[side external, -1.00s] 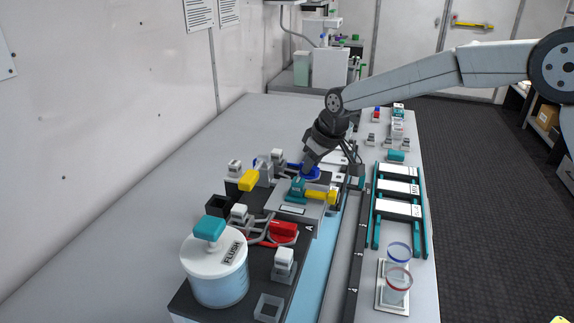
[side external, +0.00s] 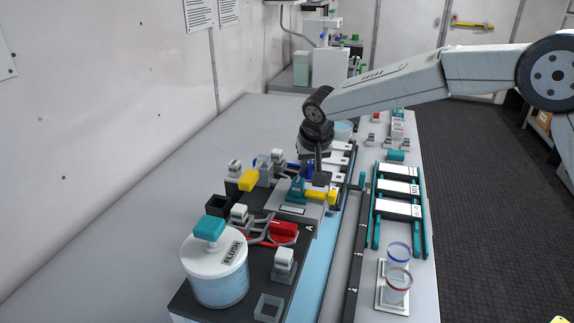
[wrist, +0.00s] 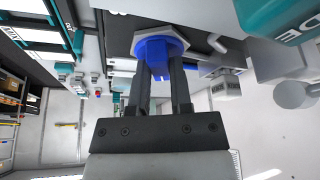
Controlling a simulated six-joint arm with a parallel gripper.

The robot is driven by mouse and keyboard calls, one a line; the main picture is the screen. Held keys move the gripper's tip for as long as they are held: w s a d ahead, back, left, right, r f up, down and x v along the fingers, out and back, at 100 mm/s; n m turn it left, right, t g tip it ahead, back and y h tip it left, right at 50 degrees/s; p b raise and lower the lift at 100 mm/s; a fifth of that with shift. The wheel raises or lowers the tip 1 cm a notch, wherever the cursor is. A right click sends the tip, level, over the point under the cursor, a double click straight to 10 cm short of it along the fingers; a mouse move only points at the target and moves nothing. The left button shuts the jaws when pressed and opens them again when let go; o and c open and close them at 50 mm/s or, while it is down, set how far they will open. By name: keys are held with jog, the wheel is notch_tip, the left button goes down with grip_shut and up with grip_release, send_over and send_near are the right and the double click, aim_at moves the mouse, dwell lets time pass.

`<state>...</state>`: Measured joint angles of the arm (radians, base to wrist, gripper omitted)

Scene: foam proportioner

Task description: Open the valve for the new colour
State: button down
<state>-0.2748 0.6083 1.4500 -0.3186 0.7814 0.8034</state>
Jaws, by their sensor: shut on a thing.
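A blue valve handle (wrist: 158,48) on a round blue and pale base fills the top middle of the wrist view. My gripper (wrist: 161,75) is shut on this handle, with one dark finger on each side. In the side external view my gripper (side external: 317,178) points down at the far end of the dark valve block, and only a narrow part of the blue handle (side external: 309,168) shows beside it. A red valve handle (side external: 283,229) sits nearer the camera, by the plate marked A. The inside of the valve is hidden.
A white FLUSH jar (side external: 216,272) with a teal knob stands at the near left. Yellow handles (side external: 249,180) and a teal part (side external: 297,190) sit close to my gripper. A teal rack (side external: 399,205) and two ringed cups (side external: 397,270) stand to the right.

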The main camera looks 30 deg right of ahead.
jog(key=shift+a+m+g+h, duration=0.1)
jog(key=shift+m+g+h, duration=0.3)
jog(key=shift+m, duration=0.9)
jog(key=shift+a+m+g+h, duration=0.15)
jog(key=shift+m+h, duration=0.35)
jog(key=shift+m, duration=0.8)
jog(key=shift+d, duration=0.1)
jog(key=c, duration=0.5)
grip_release()
jog(key=shift+c, duration=0.2)
jog(key=v, duration=0.7)
jog(key=shift+r, duration=0.4)
